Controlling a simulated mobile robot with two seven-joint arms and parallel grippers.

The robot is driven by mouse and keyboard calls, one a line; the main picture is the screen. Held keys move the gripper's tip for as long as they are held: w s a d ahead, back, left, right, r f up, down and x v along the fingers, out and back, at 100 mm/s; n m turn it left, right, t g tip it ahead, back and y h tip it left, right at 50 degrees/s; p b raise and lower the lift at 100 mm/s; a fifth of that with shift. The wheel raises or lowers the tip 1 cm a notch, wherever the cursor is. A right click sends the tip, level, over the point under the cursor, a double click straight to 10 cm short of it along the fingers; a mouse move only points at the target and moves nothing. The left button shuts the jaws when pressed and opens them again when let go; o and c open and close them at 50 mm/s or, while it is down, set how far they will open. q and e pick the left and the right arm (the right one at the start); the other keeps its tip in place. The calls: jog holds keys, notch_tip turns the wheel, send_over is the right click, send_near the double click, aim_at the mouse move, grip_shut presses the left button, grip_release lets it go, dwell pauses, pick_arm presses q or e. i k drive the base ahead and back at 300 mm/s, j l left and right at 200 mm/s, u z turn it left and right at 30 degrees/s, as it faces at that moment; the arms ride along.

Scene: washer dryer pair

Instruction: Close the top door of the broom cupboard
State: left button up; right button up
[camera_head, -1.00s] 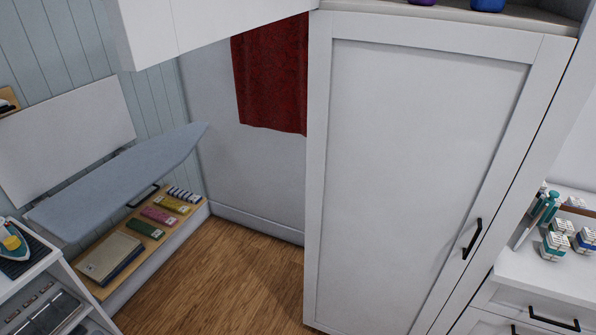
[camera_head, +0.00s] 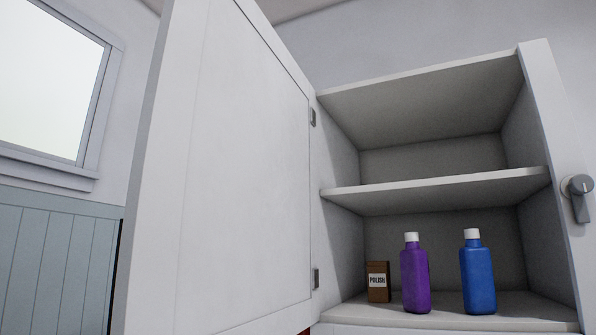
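The top door (camera_head: 225,170) of the broom cupboard is white and stands wide open, swung out to the left on two hinges. The open top compartment (camera_head: 430,192) has a middle shelf. On its floor stand a small brown polish box (camera_head: 377,283), a purple bottle (camera_head: 415,276) and a blue bottle (camera_head: 477,274), both with white caps. A grey turn latch (camera_head: 579,198) sits on the right side of the cupboard frame. Neither of my grippers shows in the head view.
A window (camera_head: 52,85) and blue-grey wall panelling (camera_head: 58,260) are at the left behind the door. The floor and the lower part of the cupboard are out of view. No object shows in front of the opening.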

aim_at(218, 231)
jog(key=i+j+z, duration=0.1)
jog(key=j+z, duration=0.7)
jog(key=z, duration=0.2)
jog(key=j+z, duration=0.25)
jog(key=j, duration=1.25)
jog(key=k+u, duration=0.2)
jog(key=u, duration=0.25)
